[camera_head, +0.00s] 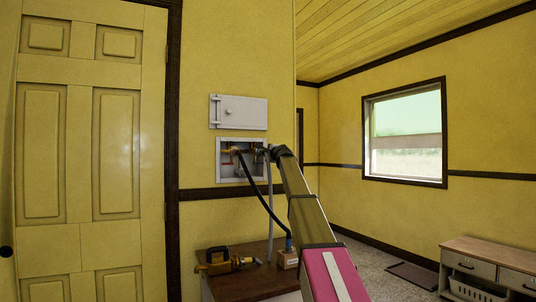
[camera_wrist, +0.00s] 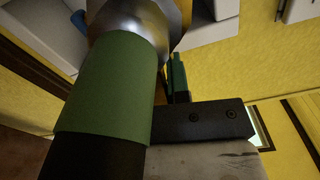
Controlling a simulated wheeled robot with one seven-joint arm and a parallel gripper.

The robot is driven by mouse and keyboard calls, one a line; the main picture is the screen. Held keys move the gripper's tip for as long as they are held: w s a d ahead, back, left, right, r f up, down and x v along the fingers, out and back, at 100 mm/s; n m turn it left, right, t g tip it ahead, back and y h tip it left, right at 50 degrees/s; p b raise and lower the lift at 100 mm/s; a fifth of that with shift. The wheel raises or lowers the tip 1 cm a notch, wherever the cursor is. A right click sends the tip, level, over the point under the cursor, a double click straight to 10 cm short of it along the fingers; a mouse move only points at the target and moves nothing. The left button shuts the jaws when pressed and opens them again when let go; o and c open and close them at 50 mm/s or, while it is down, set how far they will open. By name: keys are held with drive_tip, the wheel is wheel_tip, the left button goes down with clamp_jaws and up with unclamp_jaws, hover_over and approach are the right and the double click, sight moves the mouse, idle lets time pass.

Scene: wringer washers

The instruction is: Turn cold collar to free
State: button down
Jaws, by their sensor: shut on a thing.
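In the wrist view a silvery metal collar (camera_wrist: 135,20) tops a hose with a broad green band (camera_wrist: 108,90) and a black lower part. My gripper (camera_wrist: 176,70) is beside it, with a dark green-tipped finger close to the collar; the jaws are shut, and their contact with the collar is mostly hidden. In the head view my gripper (camera_head: 266,154) reaches into the right side of the recessed white wall box (camera_head: 219,170). Brass fittings (camera_head: 231,150) show at the box's left. The collar cannot be made out there.
A black hose (camera_head: 257,196) and a grey hose (camera_head: 270,205) hang from the box. Below, a brown-topped surface (camera_head: 225,286) carries a yellow-black tool (camera_head: 219,261) and a small box (camera_head: 287,259). An open white panel (camera_head: 240,112) sits above.

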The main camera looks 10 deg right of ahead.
drive_tip(key=s+a+f+m, duration=0.1)
drive_tip(key=a+f+m, duration=0.3)
drive_tip(key=m, duration=1.1)
drive_tip(key=shift+s+a+f+m, duration=0.3)
drive_tip(key=shift+s+a+f, duration=0.1)
drive_tip(key=shift+a, duration=0.3)
drive_tip(key=c, duration=1.1)
unclamp_jaws()
drive_tip(key=v, duration=1)
drive_tip(key=shift+s+r, duration=0.1)
drive_tip(key=shift+s, duration=0.3)
drive_tip(key=shift+d, duration=0.1)
